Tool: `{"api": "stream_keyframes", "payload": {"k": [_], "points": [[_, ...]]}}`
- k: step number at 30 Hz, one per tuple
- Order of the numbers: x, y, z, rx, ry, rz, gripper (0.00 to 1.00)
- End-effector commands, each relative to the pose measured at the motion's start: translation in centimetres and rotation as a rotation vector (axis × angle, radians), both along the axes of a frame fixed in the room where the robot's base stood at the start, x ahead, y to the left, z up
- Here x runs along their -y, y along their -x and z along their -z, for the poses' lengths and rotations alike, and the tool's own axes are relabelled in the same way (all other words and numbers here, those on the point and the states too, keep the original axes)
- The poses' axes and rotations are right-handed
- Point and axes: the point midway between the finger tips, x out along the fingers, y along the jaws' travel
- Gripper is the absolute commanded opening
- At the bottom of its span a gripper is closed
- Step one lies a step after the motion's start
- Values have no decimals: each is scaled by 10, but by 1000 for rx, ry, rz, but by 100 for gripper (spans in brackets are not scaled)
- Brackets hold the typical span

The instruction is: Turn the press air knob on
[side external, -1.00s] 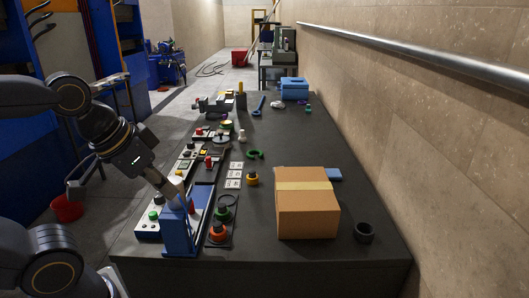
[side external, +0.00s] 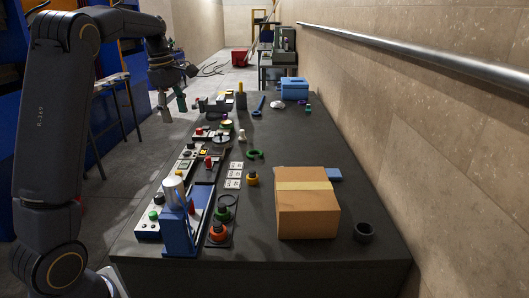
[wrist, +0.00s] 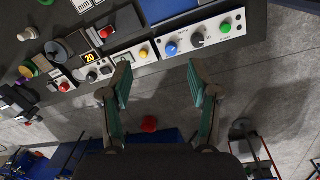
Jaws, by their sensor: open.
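My gripper (side external: 171,107) hangs beyond the left edge of the bench in the side view, fingers down. In the wrist view its two green-padded fingers (wrist: 160,82) are spread wide with nothing between them. A white control panel (wrist: 210,37) lies ahead of the fingers, upper right of centre. It carries a blue button (wrist: 171,48), a black rotary knob (wrist: 197,41) and a green button (wrist: 225,28).
A blue press stand (side external: 180,235) with a grey cylinder stands at the bench's front left. A cardboard box (side external: 307,205), a black ring (side external: 364,232) and green and orange knobs share the dark bench (side external: 300,130). The floor left of the bench is open beneath my gripper.

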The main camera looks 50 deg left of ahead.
Motion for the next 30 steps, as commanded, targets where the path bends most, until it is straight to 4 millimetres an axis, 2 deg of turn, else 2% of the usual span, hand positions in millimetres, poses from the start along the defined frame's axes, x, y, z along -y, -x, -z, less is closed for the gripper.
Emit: {"api": "stream_keyframes", "payload": {"k": [1,3,7,14,30], "points": [[-25,1,20,-45,1,-49,61],[-49,6,42,-89,-1,-93,61],[-72,19,75,-156,17,-143,61],[-77,26,101,-171,28,-159,61],[-72,33,221,-170,27,-156,61]]}}
